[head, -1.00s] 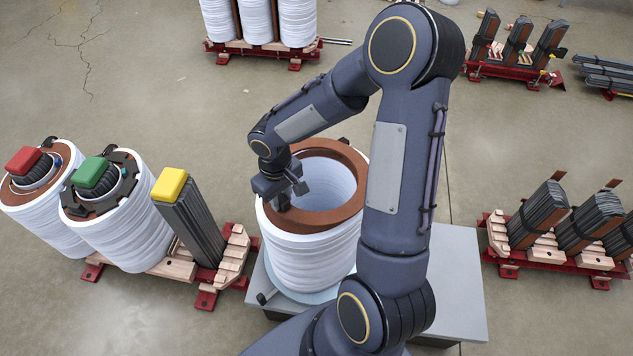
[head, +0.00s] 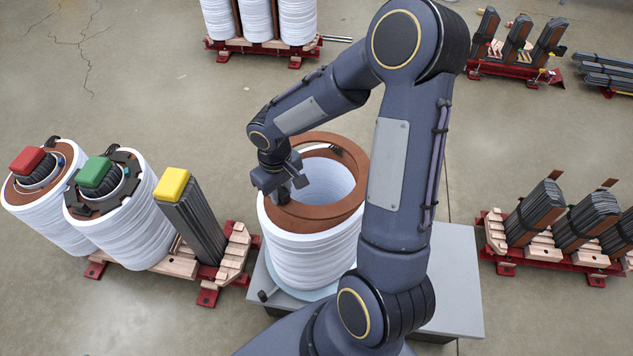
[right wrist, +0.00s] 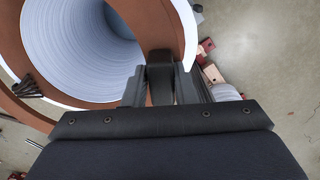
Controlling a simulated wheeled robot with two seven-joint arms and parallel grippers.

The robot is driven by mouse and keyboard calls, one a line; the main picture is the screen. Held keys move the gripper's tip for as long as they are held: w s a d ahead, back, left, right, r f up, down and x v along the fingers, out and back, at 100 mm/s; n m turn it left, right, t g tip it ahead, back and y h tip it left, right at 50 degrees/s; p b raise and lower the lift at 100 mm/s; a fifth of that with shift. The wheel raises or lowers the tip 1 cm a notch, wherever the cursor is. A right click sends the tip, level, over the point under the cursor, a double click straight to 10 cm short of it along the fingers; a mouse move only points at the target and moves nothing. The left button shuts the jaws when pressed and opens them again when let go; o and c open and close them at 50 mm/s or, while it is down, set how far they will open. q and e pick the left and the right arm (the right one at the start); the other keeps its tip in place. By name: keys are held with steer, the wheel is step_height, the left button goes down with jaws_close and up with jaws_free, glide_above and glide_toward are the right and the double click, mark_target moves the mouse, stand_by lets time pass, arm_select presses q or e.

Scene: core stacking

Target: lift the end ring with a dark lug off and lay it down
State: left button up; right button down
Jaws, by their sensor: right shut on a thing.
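The brown end ring (head: 320,138) is above the open top of a white wound coil (head: 310,262), with a small dark lug (head: 337,150) at its far side. The ring looks tilted, raised at the far side, and a brown face of the coil shows below it. My right gripper (head: 284,192) is shut on the ring's near-left part. In the right wrist view the fingers (right wrist: 160,78) close around a dark piece by the ring, and a dark lug (right wrist: 28,88) shows at left. My left gripper is not in view.
The coil stands on a grey platform (head: 455,290). Left are coils with red (head: 25,160) and green (head: 93,171) caps and a yellow-capped core leg (head: 172,184). A red-and-wood frame with dark legs (head: 535,212) stands right. Floor between is clear.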

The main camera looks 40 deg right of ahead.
steer(key=shift+r+p, duration=1)
steer(key=shift+r, duration=0.65)
steer(key=shift+f, duration=0.1)
